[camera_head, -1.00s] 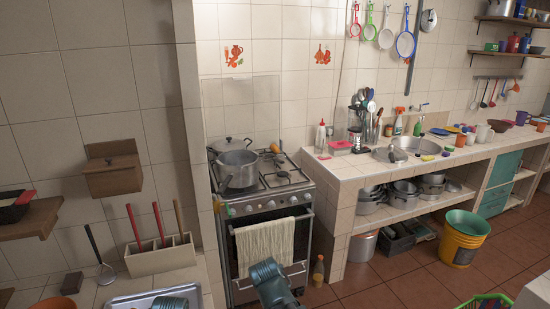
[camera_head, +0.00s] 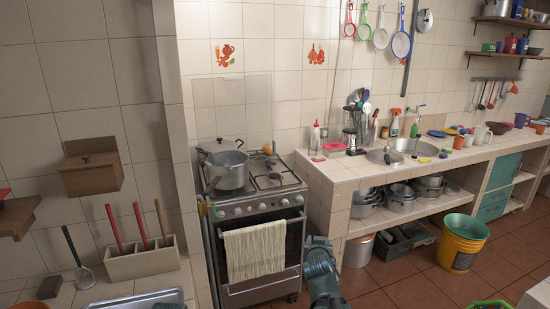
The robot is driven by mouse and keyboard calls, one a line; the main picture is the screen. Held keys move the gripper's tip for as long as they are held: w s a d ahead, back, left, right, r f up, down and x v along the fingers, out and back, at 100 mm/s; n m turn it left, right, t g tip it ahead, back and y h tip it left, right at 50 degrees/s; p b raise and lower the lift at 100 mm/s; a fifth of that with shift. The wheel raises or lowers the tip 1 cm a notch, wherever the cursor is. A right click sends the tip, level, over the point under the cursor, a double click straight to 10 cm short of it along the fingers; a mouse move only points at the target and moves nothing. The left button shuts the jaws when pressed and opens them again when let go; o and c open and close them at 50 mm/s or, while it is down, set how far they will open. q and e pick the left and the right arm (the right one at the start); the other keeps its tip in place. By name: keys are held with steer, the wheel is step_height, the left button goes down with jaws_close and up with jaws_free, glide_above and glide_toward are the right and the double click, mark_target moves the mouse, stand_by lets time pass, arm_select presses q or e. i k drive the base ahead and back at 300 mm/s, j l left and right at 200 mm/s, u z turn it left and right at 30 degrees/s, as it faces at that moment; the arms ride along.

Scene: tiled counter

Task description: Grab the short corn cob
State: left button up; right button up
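I cannot make out a corn cob for sure. A small orange-yellow item (camera_head: 267,150) lies at the back of the stove (camera_head: 262,190), right of the pots; it is too small to identify. A teal link of my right arm rises at the bottom centre, in front of the stove's right side. No gripper fingers show on it. My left gripper is not in view.
A pot (camera_head: 227,170) stands on the stove, with another behind it. A towel (camera_head: 255,250) hangs on the oven door. A tray (camera_head: 135,301) and a utensil box (camera_head: 142,262) are on the left counter. A sink (camera_head: 410,147) and dishes occupy the right counter. A yellow bucket (camera_head: 462,245) stands on the floor.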

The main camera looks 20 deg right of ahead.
mark_target(266, 149)
steer(key=i+l+u, duration=0.1)
steer(key=l, duration=0.2)
steer(key=i+l+u, duration=0.1)
steer(key=l, duration=0.25)
steer(key=i+l, duration=0.15)
steer(key=l, duration=0.2)
steer(key=i+l+u, duration=0.15)
steer(key=l, duration=0.2)
steer(key=i+l+u, duration=0.1)
steer(key=i+l, duration=0.15)
steer(key=i+l+u, duration=0.1)
steer(key=l, duration=0.35)
steer(key=i+l+u, duration=0.1)
steer(key=i+l, duration=0.2)
steer(key=i+l+u, duration=0.1)
steer(key=l, duration=0.35)
steer(key=i+l+u, duration=0.15)
steer(key=i+l, duration=0.15)
steer(key=i+l+u, duration=0.1)
steer(key=l, duration=0.4)
steer(key=i, duration=0.05)
